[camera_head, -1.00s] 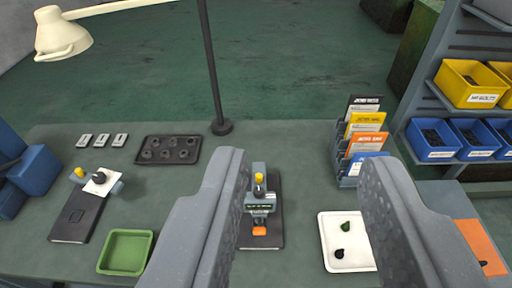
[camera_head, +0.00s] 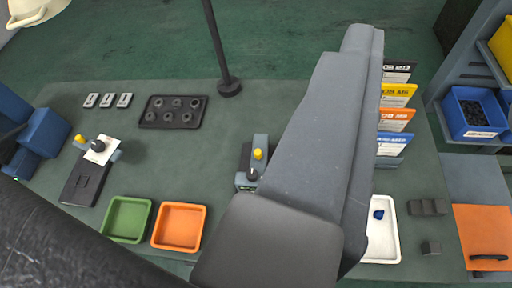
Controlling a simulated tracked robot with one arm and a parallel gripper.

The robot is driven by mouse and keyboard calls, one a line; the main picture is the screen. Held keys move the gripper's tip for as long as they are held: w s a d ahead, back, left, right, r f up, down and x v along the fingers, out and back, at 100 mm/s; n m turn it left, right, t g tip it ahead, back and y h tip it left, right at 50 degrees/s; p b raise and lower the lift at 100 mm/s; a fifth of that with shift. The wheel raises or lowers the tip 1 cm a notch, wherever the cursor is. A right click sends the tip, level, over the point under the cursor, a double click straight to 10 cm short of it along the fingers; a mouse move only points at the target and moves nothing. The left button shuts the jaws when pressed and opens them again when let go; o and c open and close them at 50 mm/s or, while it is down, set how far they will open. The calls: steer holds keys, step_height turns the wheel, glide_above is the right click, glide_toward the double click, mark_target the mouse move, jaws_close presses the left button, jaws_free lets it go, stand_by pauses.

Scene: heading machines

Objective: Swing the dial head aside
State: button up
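On the left of the bench is a small machine with a white dial plate and black knob (camera_head: 99,148), and a yellow knob (camera_head: 79,139) beside it. Its dark base (camera_head: 83,183) extends toward me. I cannot tell which head the task means. My gripper (camera_head: 348,45) is a large grey shape right of the middle machine, covering part of it in the picture. Its fingers overlap, so their gap is not visible. I see nothing held.
A green tray (camera_head: 107,231) and an orange tray (camera_head: 158,240) lie between the machines. A black tray with round pits (camera_head: 144,121) and a lamp post (camera_head: 213,40) stand behind. A card rack (camera_head: 397,120), a white tray (camera_head: 385,250) and dark blocks (camera_head: 428,207) are at right.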

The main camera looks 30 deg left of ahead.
steer(key=w+a+f+g+p, duration=0.1)
steer(key=w+f+g, duration=0.1)
steer(key=w, duration=0.3)
steer(key=w+a+f+g, duration=0.1)
steer(key=w+a+f, duration=0.1)
steer(key=w+f, duration=0.15)
steer(key=m+g+p, duration=0.2)
steer(key=g, duration=1)
glide_above(258, 152)
steer(key=shift+f, duration=22)
